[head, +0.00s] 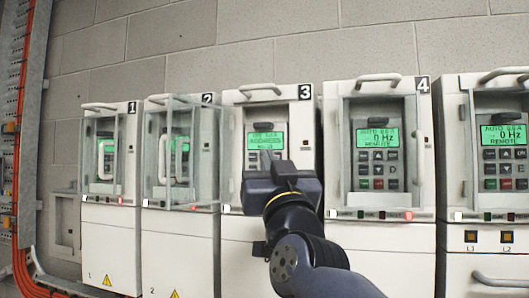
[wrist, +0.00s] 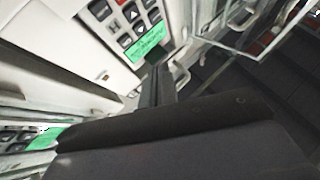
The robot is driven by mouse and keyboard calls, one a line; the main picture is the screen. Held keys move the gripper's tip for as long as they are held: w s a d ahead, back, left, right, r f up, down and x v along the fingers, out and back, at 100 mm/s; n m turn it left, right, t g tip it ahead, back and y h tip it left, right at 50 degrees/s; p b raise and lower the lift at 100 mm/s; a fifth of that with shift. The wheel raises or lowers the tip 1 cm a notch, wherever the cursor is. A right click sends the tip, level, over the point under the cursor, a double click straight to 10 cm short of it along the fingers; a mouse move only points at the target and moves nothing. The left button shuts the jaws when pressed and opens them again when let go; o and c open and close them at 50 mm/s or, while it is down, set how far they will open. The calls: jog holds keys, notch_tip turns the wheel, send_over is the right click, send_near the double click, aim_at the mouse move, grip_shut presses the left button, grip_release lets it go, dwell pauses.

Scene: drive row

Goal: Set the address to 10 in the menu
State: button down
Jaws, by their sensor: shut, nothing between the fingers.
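Drive 3 (head: 302,92) stands in the middle of the row in the head view. Its green display (head: 265,141) shows ADDRESS on the middle line; the other lines are too small to read surely. My gripper (head: 267,158) is in front of drive 3's panel, just below the display, and hides most of its keypad. In the wrist view my gripper (wrist: 156,84) is shut and empty, its tips close to a green display (wrist: 147,42) and beside a keypad (wrist: 130,16). I cannot tell whether the tips touch a key.
Drive 1 (head: 132,108) and drive 2 (head: 207,99) have clear covers (head: 170,150) to the left. Drive 4 (head: 422,84) and another drive (head: 507,135) on the right show 0 Hz. Handles (head: 380,79) stick out on top. Orange cables (head: 20,150) run at far left.

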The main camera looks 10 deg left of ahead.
jog(key=shift+s, duration=0.6)
